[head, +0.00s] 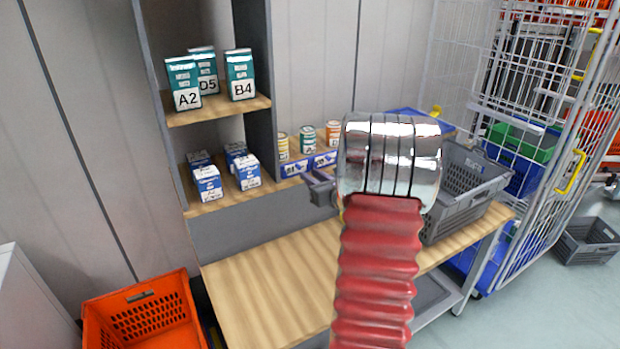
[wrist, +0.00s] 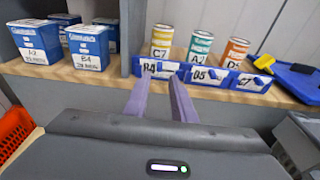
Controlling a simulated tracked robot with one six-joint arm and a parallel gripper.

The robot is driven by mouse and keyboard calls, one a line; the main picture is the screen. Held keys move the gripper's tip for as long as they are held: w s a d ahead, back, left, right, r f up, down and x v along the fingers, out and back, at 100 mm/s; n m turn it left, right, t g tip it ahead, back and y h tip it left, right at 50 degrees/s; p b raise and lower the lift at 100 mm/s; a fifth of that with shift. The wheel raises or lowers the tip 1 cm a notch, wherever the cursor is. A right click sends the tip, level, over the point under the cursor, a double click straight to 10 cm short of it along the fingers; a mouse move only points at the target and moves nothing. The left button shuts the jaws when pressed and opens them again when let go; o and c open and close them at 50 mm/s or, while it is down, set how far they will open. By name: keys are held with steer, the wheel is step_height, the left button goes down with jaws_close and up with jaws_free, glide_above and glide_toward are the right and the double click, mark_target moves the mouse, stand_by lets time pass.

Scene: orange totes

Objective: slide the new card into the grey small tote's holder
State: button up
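The grey small tote (head: 462,218) stands on the right part of the wooden bench, partly hidden behind my arm. A grey edge at the lower right of the wrist view (wrist: 300,140) may be the same tote. Its holder cannot be made out. My gripper (wrist: 160,85) has two purple-grey fingers apart with nothing between them; it points at the low shelf. In the head view my gripper (head: 318,184) shows only partly, left of the silver wrist. Blue bins labelled B4 (wrist: 157,70), D5 (wrist: 204,76) and C7 (wrist: 247,83) stand on the shelf beyond the fingers. I cannot single out the new card.
Tins (wrist: 200,46) stand behind the bins. Blue-white boxes (wrist: 88,48) are on the shelf to the left. Teal packs (head: 241,75) stand higher up. An orange tote (head: 145,318) is at lower left, a wire cage trolley (head: 540,150) at right. The bench's left part (head: 265,285) is clear.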

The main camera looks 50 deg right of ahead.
mark_target(300, 168)
steer(key=shift+w, duration=0.15)
steer(key=shift+x, duration=3.4)
jaws_close()
steer(key=shift+r, duration=0.1)
steer(key=shift+s+a+r, duration=0.1)
steer(key=shift+s+r, duration=0.1)
steer(key=shift+r, duration=1.25)
steer(key=shift+s+a+r, duration=0.1)
steer(key=shift+s+r, duration=0.15)
steer(key=shift+r, duration=1.2)
